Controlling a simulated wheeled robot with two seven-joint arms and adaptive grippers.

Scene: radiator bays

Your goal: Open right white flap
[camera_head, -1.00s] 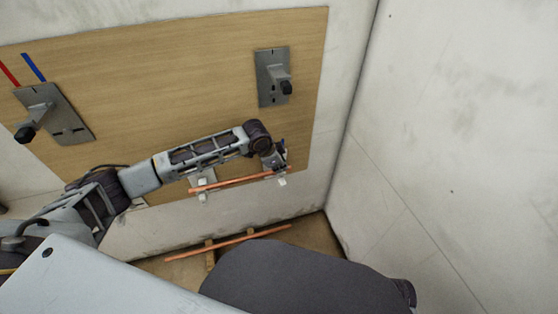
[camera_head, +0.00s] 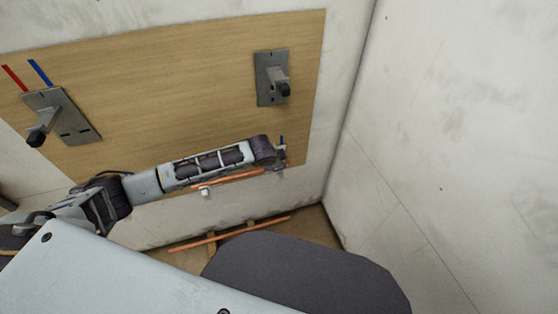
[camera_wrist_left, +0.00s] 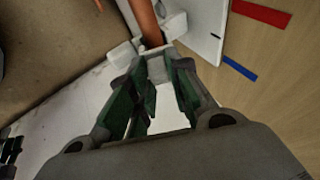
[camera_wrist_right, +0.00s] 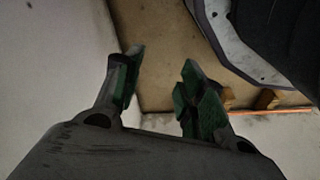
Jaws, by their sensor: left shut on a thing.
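A copper pipe (camera_head: 230,179) runs along the lower edge of the wooden board, with a white clip (camera_head: 206,192) below its left part. My left gripper (camera_head: 280,153) is at the pipe's right end, partly hidden by its own wrist. In the left wrist view, my left gripper's fingertips (camera_wrist_left: 158,70) close on a small pale piece at the pipe (camera_wrist_left: 145,22), apparently the right white flap. Another white clip part (camera_wrist_left: 122,55) lies just left of the fingertips. My right gripper (camera_wrist_right: 160,68) is open and empty, seen only in its wrist view.
A second copper pipe (camera_head: 228,233) lies low on wooden blocks. A white wall (camera_head: 460,120) stands close on the right.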

